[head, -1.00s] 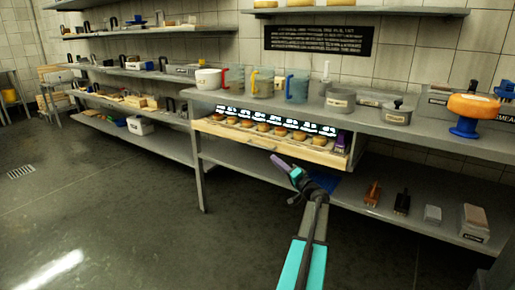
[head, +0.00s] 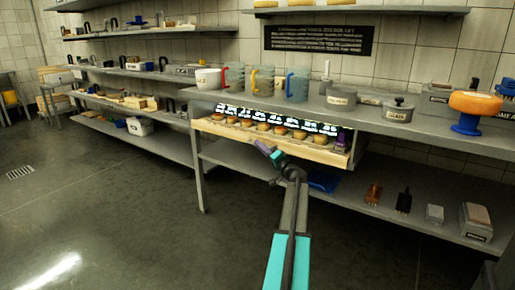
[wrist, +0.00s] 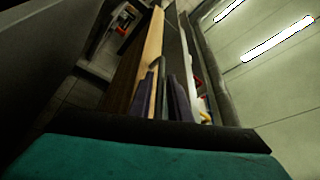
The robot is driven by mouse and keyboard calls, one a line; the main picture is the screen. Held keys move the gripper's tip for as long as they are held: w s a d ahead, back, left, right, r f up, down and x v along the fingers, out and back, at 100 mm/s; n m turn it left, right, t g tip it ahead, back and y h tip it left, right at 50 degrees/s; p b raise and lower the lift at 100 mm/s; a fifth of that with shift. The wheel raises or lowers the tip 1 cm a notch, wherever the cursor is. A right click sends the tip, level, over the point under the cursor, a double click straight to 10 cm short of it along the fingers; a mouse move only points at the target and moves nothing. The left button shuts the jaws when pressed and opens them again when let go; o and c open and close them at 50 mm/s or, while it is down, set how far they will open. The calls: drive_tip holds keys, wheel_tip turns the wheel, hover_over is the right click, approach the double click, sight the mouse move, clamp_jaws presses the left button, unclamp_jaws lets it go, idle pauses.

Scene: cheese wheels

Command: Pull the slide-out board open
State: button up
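The slide-out board (head: 255,143) is a pale wooden board under the tabletop, with a row of small round cheeses (head: 263,127) on it. Its front edge stands a little out from the table. My gripper (head: 261,146) is at the middle of the board's front edge, very close to it. In the wrist view the pale wooden edge (wrist: 152,45) runs down to the purple fingers (wrist: 168,98). The fingers overlap the edge in the picture. I cannot tell whether they touch or grip it.
The table (head: 390,128) above carries jugs (head: 297,86), lidded pots (head: 398,111) and an orange cheese on a blue stand (head: 466,124). A lower shelf (head: 400,217) holds several small tools and blocks. The floor (head: 110,230) in front is clear.

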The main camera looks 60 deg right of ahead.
drive_tip(key=shift+x, duration=0.95)
drive_tip(key=shift+c, duration=0.4)
